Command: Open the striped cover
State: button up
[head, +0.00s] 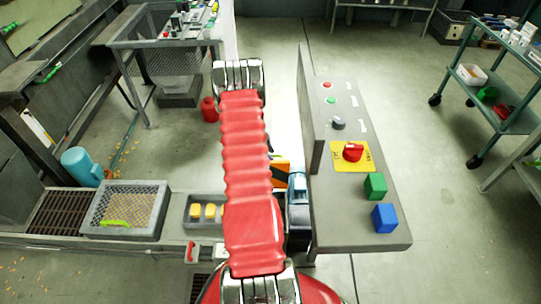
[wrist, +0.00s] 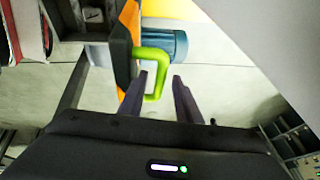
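The striped cover (head: 282,174), orange and black, shows in the head view just right of my red arm, partly hidden by it. In the wrist view the cover (wrist: 126,42) is seen nearly edge-on, left of centre. A bright green loop handle (wrist: 155,52) sticks out from its right side. My gripper (wrist: 160,77) is open, with its two dark fingers apart. The lower part of the handle appears between the fingertips in the picture; I cannot tell whether either finger touches it. In the head view my gripper is hidden behind the arm.
A grey control panel (head: 352,222) with buttons, a red knob and green and blue blocks stands close right of the cover. A blue motor-like cylinder (wrist: 178,45) is behind the handle. A mesh-covered tray (head: 125,190) and a tray with yellow blocks (head: 187,210) are left.

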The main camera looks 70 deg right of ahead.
jog(key=v, duration=0.6)
jog(key=shift+a+r, duration=0.2)
jog(key=shift+r, duration=0.15)
dwell(0.5)
